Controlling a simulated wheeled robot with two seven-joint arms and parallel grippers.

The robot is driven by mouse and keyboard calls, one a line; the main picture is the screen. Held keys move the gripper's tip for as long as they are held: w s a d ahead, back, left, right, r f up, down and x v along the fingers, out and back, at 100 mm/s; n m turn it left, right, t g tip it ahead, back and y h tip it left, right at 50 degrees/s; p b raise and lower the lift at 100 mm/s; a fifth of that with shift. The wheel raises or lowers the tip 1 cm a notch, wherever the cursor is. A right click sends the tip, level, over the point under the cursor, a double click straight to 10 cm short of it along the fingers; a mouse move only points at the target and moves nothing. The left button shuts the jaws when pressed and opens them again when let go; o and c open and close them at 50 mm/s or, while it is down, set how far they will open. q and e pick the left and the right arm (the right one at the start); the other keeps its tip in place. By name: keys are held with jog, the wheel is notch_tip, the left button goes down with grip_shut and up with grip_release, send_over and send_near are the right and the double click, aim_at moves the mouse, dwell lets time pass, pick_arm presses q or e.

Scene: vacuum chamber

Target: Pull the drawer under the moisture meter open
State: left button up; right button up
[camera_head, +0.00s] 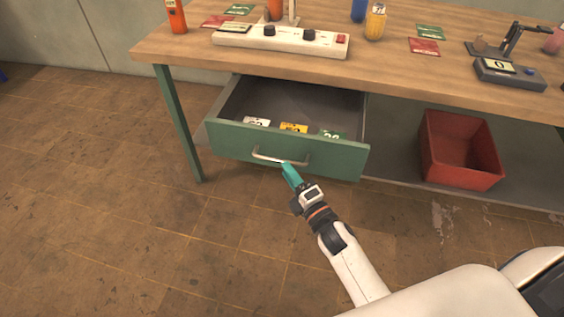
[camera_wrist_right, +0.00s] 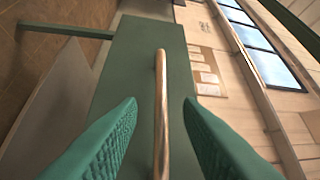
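The green drawer (camera_head: 230,138) under the wooden workbench stands pulled out, its grey inside showing. Its metal bar handle (camera_head: 268,158) is on the front face; it also shows in the right wrist view (camera_wrist_right: 161,85). My right gripper (camera_head: 288,170) is at the right end of the handle. In the wrist view its green fingers stand apart, one on each side of the bar, with gaps showing. A white unit with two black knobs (camera_head: 285,39) stands on the bench above the drawer. I cannot tell whether it is the moisture meter. My left gripper is out of view.
White, yellow and green packets (camera_head: 294,128) lie in the drawer. A red bin (camera_head: 460,150) stands on the lower shelf at right. A grey device with a display (camera_head: 510,73) is on the bench at right. The floor before the drawer is clear at left.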

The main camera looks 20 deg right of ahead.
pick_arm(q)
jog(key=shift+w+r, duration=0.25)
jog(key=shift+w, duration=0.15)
pick_arm(e)
jog(key=r+v, duration=0.1)
jog(key=v, duration=0.6)
jog(key=shift+f, duration=0.45)
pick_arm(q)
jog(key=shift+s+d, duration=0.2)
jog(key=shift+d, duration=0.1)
